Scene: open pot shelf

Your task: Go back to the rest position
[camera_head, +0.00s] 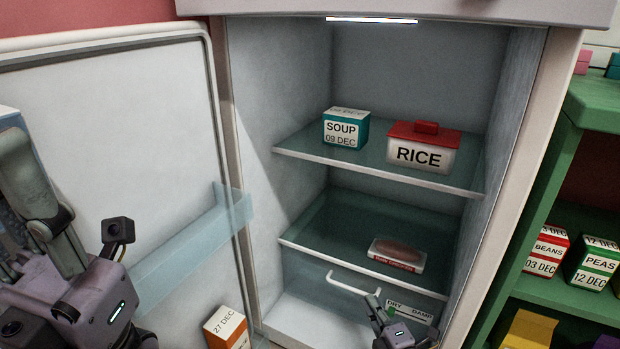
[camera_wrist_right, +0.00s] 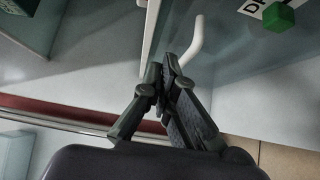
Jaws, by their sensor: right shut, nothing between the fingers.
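My right gripper (camera_head: 374,304) is low in the fridge, by the right end of the white drawer handle (camera_head: 352,285). In the right wrist view its fingers (camera_wrist_right: 168,72) are shut together with nothing between them, and the handle (camera_wrist_right: 192,45) is just beyond the tips. I cannot tell whether they touch. My left arm stands at the lower left of the head view, in front of the open fridge door (camera_head: 120,110). Its fingers (camera_head: 12,268) are partly cut off and dark, so their opening is unclear.
A soup box (camera_head: 345,129) and a rice container (camera_head: 422,150) stand on the upper glass shelf (camera_head: 300,148). A meat tray (camera_head: 397,255) lies on the lower shelf (camera_head: 320,245). A 27 DEC box (camera_head: 226,329) is low by the door. A green shelf (camera_head: 560,296) stands right.

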